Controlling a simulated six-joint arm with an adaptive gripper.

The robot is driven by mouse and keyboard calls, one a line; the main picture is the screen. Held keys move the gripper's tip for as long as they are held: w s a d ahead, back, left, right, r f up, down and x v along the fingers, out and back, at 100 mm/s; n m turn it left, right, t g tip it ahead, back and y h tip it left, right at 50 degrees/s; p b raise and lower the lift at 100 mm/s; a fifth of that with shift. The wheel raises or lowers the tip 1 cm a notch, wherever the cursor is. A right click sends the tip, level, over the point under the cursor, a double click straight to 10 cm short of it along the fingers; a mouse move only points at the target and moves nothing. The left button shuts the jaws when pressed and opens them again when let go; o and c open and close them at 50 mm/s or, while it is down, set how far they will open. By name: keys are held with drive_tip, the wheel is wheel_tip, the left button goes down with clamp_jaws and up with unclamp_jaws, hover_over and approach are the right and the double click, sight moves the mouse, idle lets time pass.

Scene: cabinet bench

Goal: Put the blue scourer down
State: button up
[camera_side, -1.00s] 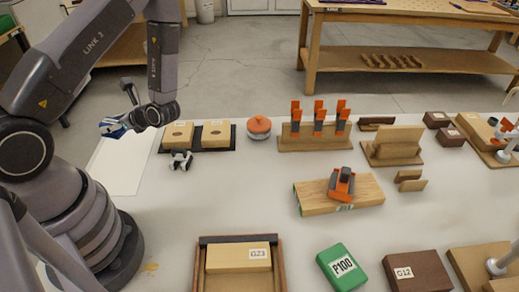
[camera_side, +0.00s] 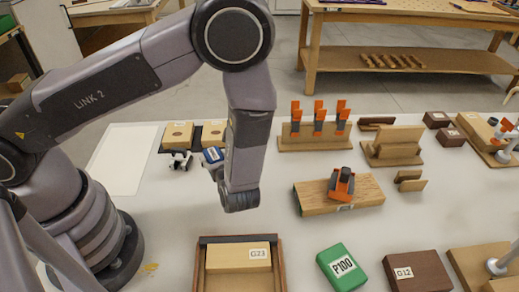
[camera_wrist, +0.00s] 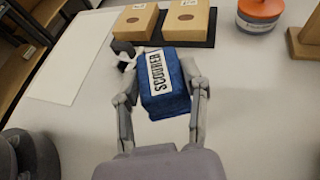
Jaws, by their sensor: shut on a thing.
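The blue scourer (camera_wrist: 165,95), a block with a white label reading SCOURER, is held between the two fingers of my gripper (camera_wrist: 162,92) in the wrist view. In the side view the scourer (camera_side: 213,155) shows at the left of my wrist, and my gripper (camera_side: 216,165) is partly hidden behind my arm. My gripper is shut on the scourer. Bare white bench top shows around it in the wrist view. I cannot tell the exact height of the scourer above the bench.
Two wooden blocks with holes (camera_wrist: 160,22) stand on a dark mat beyond the scourer. A small black-and-white object (camera_side: 180,160) lies just left of it. An orange-lidded round tin (camera_wrist: 258,14) is at the far right. A wooden tray (camera_side: 200,275) holds block G23. A white sheet (camera_side: 124,160) lies at left.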

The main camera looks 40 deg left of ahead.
drive_tip(key=f, duration=0.2)
drive_tip(key=d+f, duration=0.1)
drive_tip(key=shift+d+f, duration=0.15)
drive_tip(key=shift+f, duration=2.45)
drive_tip(key=shift+f, duration=0.15)
drive_tip(key=o, duration=1.2)
drive_tip(key=shift+c, duration=0.2)
